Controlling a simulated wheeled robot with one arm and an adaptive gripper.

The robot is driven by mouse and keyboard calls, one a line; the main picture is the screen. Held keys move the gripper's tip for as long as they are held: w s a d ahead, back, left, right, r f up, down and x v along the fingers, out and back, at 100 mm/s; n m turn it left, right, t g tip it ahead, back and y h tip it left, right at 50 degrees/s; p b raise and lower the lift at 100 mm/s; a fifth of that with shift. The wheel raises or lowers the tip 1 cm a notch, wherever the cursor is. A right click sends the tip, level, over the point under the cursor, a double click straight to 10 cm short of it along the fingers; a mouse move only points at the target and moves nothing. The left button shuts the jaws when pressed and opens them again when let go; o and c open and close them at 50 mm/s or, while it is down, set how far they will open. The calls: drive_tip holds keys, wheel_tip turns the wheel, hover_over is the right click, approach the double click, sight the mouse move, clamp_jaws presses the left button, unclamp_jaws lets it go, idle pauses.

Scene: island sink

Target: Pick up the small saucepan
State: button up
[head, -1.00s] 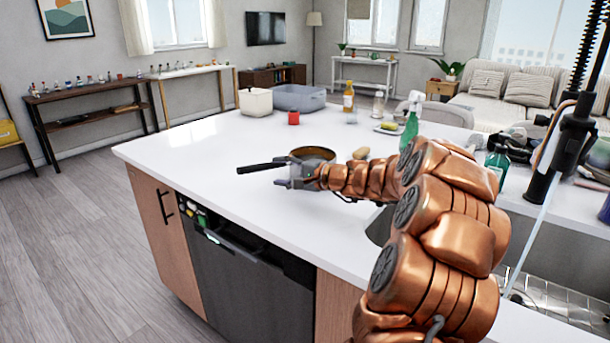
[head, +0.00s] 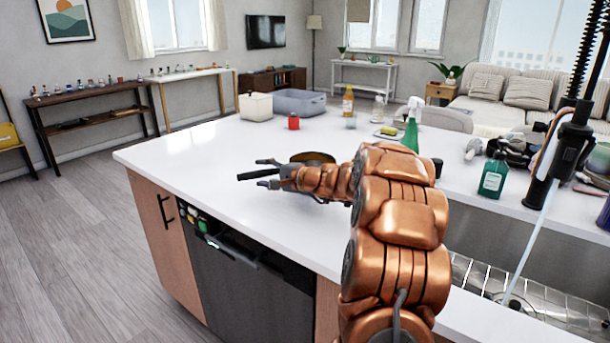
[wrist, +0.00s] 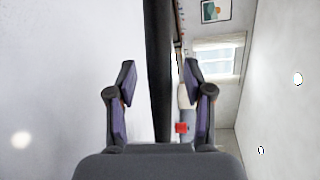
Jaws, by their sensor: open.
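The small saucepan (head: 316,157) stands on the white island counter, with a brownish inside and a black handle (head: 248,176) pointing left. My gripper (head: 266,172) is at the handle, with one finger on the far side and one on the near side. In the wrist view, the dark handle (wrist: 158,50) runs between the two open fingers of my gripper (wrist: 160,72), with a gap on each side. It lies nearer the right finger. My gripper and arm hide part of the pan's near side in the head view.
Behind the pan stand a red cup (head: 293,122), a cream container (head: 256,107) and a grey bin (head: 299,102). A green spray bottle (head: 411,128) and an amber bottle (head: 348,100) stand farther right. The counter (head: 190,155) left of the handle is clear.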

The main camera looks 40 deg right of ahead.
drive_tip(key=shift+c, duration=0.4)
clamp_jaws()
idle(0.4)
